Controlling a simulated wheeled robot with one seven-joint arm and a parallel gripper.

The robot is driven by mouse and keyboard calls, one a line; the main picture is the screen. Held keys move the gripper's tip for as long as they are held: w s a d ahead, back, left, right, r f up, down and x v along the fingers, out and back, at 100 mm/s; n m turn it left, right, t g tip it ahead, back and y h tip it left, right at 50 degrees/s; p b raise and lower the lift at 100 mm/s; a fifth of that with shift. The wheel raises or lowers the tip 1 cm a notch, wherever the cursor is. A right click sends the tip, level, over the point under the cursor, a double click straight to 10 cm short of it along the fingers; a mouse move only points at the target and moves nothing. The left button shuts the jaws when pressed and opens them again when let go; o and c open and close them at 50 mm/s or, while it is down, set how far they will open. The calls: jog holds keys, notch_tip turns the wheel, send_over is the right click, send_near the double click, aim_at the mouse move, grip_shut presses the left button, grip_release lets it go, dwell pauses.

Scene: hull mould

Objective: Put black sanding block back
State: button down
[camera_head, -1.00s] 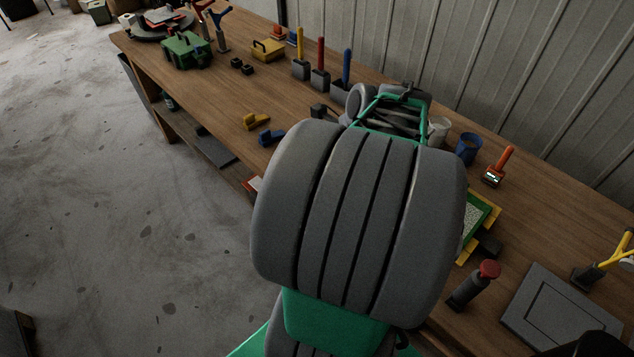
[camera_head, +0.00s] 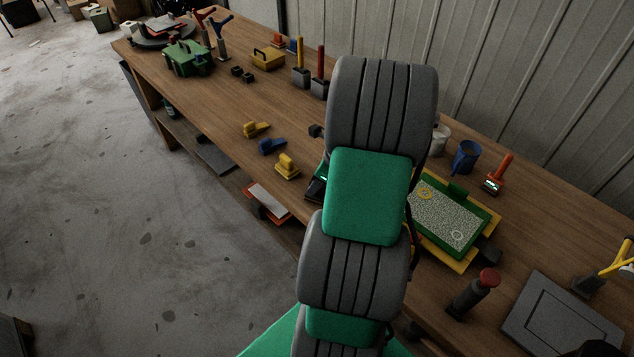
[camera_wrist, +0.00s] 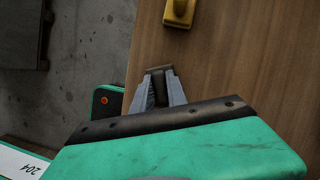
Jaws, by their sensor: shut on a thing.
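In the wrist view my gripper (camera_wrist: 160,88) is shut on a small dark piece, taken as the black sanding block (camera_wrist: 161,82). Only a narrow part of it shows between the fingers. It is over the wooden bench, close to the front edge. A yellow sanding block (camera_wrist: 179,12) lies just beyond the fingertips; it shows in the head view too (camera_head: 287,167). There, a blue block (camera_head: 271,146) and another yellow block (camera_head: 256,129) follow it in a row along the front edge. My arm hides the gripper and its load in the head view.
The wooden bench (camera_head: 190,105) runs along a metal wall. Right of my arm are a green-and-yellow tray (camera_head: 449,215), a blue cup (camera_head: 466,157), a red-topped tool (camera_head: 474,292) and a grey plate (camera_head: 562,315). Long-handled tools (camera_head: 301,70) stand at the back.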

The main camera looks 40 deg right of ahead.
jog(key=shift+f, duration=0.2)
jog(key=c, duration=1.3)
grip_release()
jog(key=shift+r, duration=0.1)
jog(key=v, duration=1.2)
jog(key=w+a+r+n+g, duration=0.1)
jog(key=w+a+r+n, duration=0.1)
jog(key=a+n, duration=0.5)
jog(key=w+a+r+n, duration=0.1)
jog(key=w+a+n, duration=0.1)
jog(key=a+n, duration=0.5)
jog(key=s+a+n, duration=0.1)
jog(key=a+n, duration=0.4)
jog(key=s+a+n+h, duration=0.1)
jog(key=s+a+n, duration=0.1)
jog(key=a+n, duration=0.3)
jog(key=s+a+r+n, duration=0.1)
jog(key=s+a+n, duration=0.1)
jog(key=a+n, duration=0.3)
jog(key=shift+a+r+n+h, duration=0.1)
jog(key=shift+n+h, duration=0.3)
jog(key=shift+n, duration=0.8)
